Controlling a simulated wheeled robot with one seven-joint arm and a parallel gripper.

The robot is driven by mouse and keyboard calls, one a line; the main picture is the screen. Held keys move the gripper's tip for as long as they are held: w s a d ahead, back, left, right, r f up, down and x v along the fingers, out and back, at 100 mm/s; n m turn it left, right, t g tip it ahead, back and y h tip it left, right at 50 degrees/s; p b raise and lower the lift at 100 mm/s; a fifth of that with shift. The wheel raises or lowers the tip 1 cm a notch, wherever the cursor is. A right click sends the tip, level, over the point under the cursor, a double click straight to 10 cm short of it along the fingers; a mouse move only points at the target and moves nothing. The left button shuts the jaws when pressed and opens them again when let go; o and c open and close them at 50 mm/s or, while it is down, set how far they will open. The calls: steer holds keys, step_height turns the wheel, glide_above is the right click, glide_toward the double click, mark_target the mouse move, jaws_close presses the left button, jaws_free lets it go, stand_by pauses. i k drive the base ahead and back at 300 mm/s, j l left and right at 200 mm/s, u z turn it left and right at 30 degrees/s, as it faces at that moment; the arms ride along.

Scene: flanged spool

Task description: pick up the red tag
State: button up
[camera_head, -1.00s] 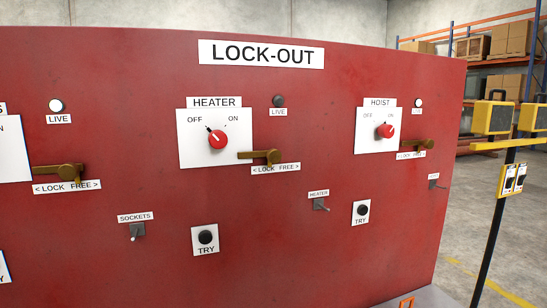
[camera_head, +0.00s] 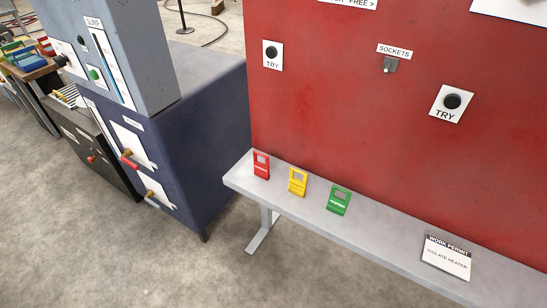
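The red tag (camera_head: 261,165) stands at the left end of a narrow grey shelf (camera_head: 380,230) in front of the red panel. It is a small upright plate with a cut-out near its top and lettering too small to read. A yellow tag (camera_head: 297,182) and a green tag (camera_head: 338,200) stand to its right in a row, apart from each other. My gripper is not in view.
A work permit card (camera_head: 447,258) reading "ISOLATE HEATER" lies on the shelf farther right. The red panel (camera_head: 330,120) rises behind the shelf. A dark blue cabinet (camera_head: 200,110) with handles stands to the left. The concrete floor in front is clear.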

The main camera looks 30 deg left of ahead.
mark_target(262, 170)
steer(key=i+j, duration=0.15)
steer(key=j, duration=0.25)
steer(key=i+j, duration=0.1)
steer(key=j, duration=0.35)
steer(key=i+j, duration=0.15)
steer(key=j, duration=0.25)
steer(key=i+j, duration=0.1)
steer(key=j, duration=0.35)
steer(key=i+j+u, duration=0.1)
steer(key=j, duration=0.3)
steer(key=i+j, duration=0.15)
steer(key=j, duration=0.3)
steer(key=i+j, duration=0.15)
steer(key=j, duration=0.25)
steer(key=k+j+u, duration=0.1)
steer(key=k+u, duration=0.35)
steer(key=i, duration=0.05)
